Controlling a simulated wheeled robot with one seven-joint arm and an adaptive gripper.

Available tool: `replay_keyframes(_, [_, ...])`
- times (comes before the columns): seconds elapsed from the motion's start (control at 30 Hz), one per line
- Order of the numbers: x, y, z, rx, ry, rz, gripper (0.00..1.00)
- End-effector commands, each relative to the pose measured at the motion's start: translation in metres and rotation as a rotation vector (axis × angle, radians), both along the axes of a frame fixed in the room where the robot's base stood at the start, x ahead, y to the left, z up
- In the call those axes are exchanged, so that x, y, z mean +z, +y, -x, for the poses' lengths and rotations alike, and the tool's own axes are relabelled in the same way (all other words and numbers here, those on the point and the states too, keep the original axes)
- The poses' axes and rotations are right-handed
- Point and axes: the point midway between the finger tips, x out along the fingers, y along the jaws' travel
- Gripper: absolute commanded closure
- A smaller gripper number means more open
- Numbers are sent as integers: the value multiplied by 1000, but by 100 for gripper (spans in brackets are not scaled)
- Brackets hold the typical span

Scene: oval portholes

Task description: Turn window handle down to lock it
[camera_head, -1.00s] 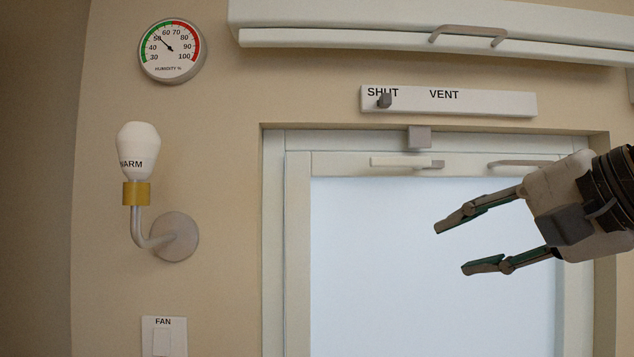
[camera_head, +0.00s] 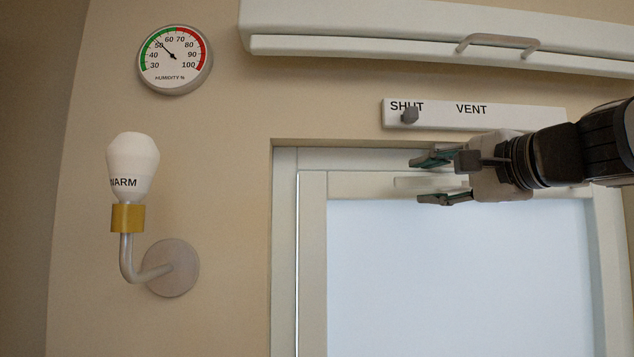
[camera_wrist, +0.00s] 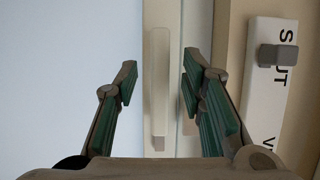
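The window handle (camera_head: 402,183) is a pale cream bar lying level on the top rail of the window sash (camera_head: 350,185). In the head view my gripper (camera_head: 416,180) overlaps it and hides part of it. In the wrist view the handle (camera_wrist: 158,70) runs lengthwise between the two green-padded fingers of my gripper (camera_wrist: 160,82). The fingers are open, with a gap on each side of the bar. I cannot tell how far their tips are from the sash.
A SHUT/VENT strip (camera_head: 440,116) with a grey knob (camera_head: 410,115) is just above the gripper. A cabinet (camera_head: 350,45) with a bar handle hangs higher. A wall lamp (camera_head: 133,165) and a humidity dial (camera_head: 175,59) are at left, with bare wall between lamp and window.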

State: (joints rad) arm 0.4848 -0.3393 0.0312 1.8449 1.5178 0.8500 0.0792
Motion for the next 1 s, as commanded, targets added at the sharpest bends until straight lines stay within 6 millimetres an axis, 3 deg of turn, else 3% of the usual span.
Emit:
replay_keyframes(0.23, [0, 12, -29, 0, 1, -1, 63])
replay_keyframes(0.63, [0, 15, -35, 0, 0, 0, 63])
replay_keyframes(0.8, [0, 15, -35, 0, 0, 0, 100])
replay_keyframes(1.0, [0, 15, -35, 0, 0, 0, 100])
